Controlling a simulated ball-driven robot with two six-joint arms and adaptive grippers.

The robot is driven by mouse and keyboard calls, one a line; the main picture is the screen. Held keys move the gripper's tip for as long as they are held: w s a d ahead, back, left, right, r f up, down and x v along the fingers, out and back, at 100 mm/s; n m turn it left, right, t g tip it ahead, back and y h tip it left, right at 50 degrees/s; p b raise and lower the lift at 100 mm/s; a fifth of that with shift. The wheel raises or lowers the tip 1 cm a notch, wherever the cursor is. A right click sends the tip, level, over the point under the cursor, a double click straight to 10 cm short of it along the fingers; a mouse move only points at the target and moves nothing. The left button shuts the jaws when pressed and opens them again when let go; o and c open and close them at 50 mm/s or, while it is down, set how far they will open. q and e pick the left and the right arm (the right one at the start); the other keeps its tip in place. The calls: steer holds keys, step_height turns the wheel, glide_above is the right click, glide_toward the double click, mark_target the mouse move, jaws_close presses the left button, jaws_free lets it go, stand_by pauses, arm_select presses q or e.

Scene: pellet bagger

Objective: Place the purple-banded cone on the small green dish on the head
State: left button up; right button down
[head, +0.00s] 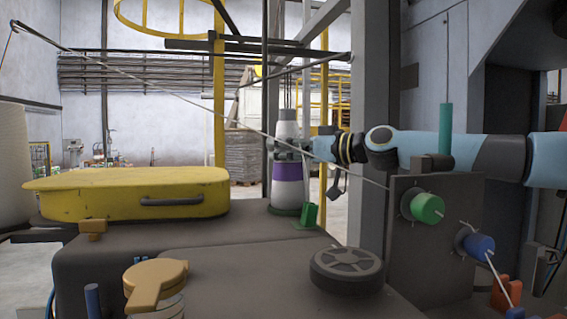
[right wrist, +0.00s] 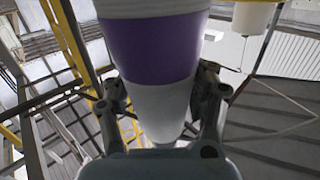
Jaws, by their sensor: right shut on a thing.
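The purple-banded cone (head: 287,190) is white with a wide purple band and stands upright on the far side of the machine head. Its base is at the small green dish (head: 284,211), of which a dark green rim shows; I cannot tell whether it touches the dish or hovers just above. My right gripper (head: 287,149) reaches in from the right and is shut on the cone above the band. In the right wrist view the fingers (right wrist: 162,95) sit on both sides of the cone (right wrist: 150,50). My left gripper is not in view.
A yellow cover (head: 130,192) with a dark handle lies left of the cone. A green bracket (head: 307,214) stands close to its right. A black handwheel (head: 347,268) and a grey panel with green and blue knobs (head: 427,208) are nearer. A thin thread runs across to the panel.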

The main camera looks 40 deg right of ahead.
steer(key=shift+w+f, duration=0.1)
steer(key=shift+s+d, duration=0.1)
steer(key=shift+s, duration=0.1)
steer(key=shift+s+d, duration=0.15)
steer(key=shift+s, duration=0.05)
steer(key=shift+c, duration=1.9)
jaws_free()
steer(key=shift+w, duration=0.2)
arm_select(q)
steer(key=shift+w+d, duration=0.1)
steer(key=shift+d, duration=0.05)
arm_select(e)
steer(key=shift+o, duration=0.3)
steer(key=shift+s, duration=0.1)
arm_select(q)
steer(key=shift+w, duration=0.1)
